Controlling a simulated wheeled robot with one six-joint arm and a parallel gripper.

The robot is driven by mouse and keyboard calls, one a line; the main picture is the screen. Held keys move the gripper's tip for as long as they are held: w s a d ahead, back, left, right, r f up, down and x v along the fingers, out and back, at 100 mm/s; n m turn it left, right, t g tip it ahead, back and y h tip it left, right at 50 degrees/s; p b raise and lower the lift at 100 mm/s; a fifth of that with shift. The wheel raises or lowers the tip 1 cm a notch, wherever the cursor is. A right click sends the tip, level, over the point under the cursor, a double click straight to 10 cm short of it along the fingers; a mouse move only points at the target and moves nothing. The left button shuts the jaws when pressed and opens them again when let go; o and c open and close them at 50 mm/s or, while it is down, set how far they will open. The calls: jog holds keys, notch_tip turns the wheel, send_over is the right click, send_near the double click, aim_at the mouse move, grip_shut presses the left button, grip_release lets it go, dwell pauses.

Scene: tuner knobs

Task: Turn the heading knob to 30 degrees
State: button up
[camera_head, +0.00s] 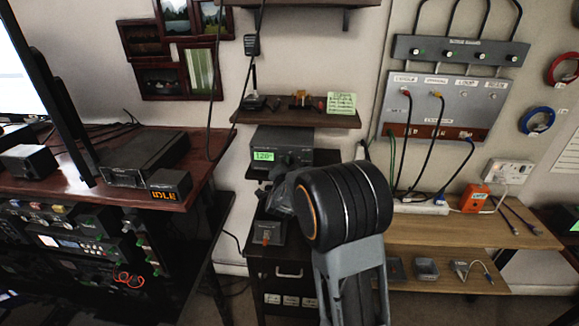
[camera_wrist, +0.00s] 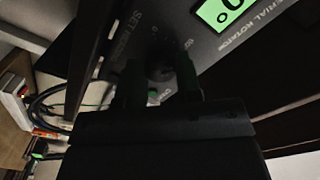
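The aerial rotator box (camera_head: 285,138) is a dark unit on the wall shelf, with a lit green display (camera_head: 264,155) that looks like 120 degrees, small and blurred. In the wrist view the cut-off green display (camera_wrist: 222,10) ends in a 0 and a degree sign. The dark heading knob (camera_wrist: 160,66) sits on the panel beside the print "SET HEADING". My gripper (camera_wrist: 159,80) has one finger on each side of the knob. It is too dark to tell whether the fingers touch it. In the head view my gripper (camera_head: 283,188) is partly hidden by my wrist, and the knob is unclear.
A shelf (camera_head: 300,118) with small items hangs above the box. A black drawer cabinet (camera_head: 290,275) stands below. A desk (camera_head: 120,190) with a monitor and an "IDLE" display is at left. A panel with cables (camera_head: 440,100) is at right.

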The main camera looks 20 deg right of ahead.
jog(key=shift+d, duration=0.1)
jog(key=c, duration=0.4)
jog(key=shift+o, duration=0.2)
jog(key=shift+n+b, duration=0.75)
jog(key=shift+n, duration=5.75)
jog(key=shift+f, duration=0.1)
